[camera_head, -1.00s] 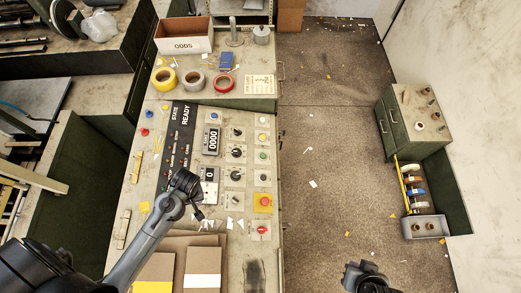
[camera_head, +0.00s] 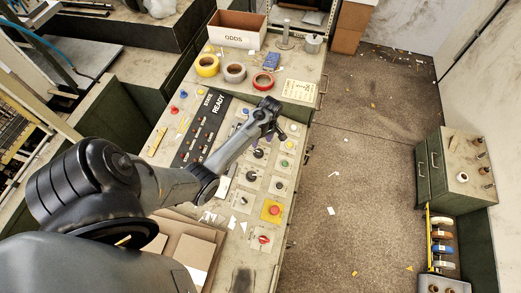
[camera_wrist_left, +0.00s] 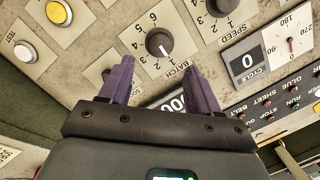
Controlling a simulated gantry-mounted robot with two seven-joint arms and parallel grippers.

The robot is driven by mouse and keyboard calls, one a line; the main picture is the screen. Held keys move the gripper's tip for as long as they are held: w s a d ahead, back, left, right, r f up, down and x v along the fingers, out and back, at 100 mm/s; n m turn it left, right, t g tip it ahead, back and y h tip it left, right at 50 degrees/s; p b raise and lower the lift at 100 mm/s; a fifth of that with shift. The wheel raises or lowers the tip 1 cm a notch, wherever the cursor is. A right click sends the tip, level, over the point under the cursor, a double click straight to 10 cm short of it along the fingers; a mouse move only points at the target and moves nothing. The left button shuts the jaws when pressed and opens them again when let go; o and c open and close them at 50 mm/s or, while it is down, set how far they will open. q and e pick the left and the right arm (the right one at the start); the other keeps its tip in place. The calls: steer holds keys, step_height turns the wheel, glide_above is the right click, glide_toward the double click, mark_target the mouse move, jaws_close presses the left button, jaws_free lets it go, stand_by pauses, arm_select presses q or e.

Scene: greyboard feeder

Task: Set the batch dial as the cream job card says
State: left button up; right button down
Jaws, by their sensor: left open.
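The batch dial (camera_wrist_left: 158,43) is a round dark knob with a white pointer, on a pale plate with numbers up to 6, in the left wrist view. Its pointer is toward the low-number side, near the BATCH label; the exact mark is hard to tell. My left gripper (camera_wrist_left: 158,72) is open, its purple fingers apart and the dial showing beyond and between their tips. I see no contact. In the head view my left gripper (camera_head: 281,131) is over the console's upper part and hides the dial. The cream job card (camera_head: 299,91) lies on the ledge; its text is too small to read.
The speed dial (camera_wrist_left: 222,3) and cycle display (camera_wrist_left: 247,62) are near the batch dial, with a yellow button (camera_wrist_left: 58,12) on the other side. A red stop button (camera_head: 273,210) is lower on the console. Tape rolls (camera_head: 235,72) and the ODDS box (camera_head: 237,30) stand behind.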

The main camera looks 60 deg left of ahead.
mark_target(260, 151)
arm_select(q)
steer(key=f, duration=0.2)
steer(key=s+f, duration=0.1)
steer(key=f, duration=0.4)
steer(key=shift+s+f+b, duration=0.15)
steer(key=shift+f+b, duration=0.1)
steer(key=shift+b, duration=0.05)
steer(key=c, duration=1)
steer(key=shift+c, duration=0.2)
steer(key=shift+m, duration=0.4)
steer(key=shift+r+m+g+p, duration=0.1)
steer(key=shift+m+g+p, duration=0.2)
steer(key=shift+m+p, duration=0.55)
steer(key=m, duration=0.4)
steer(key=shift+d+m+g+p, duration=0.1)
steer(key=shift+m+g+p, duration=0.25)
steer(key=shift+m, duration=0.3)
steer(key=shift+w, duration=0.2)
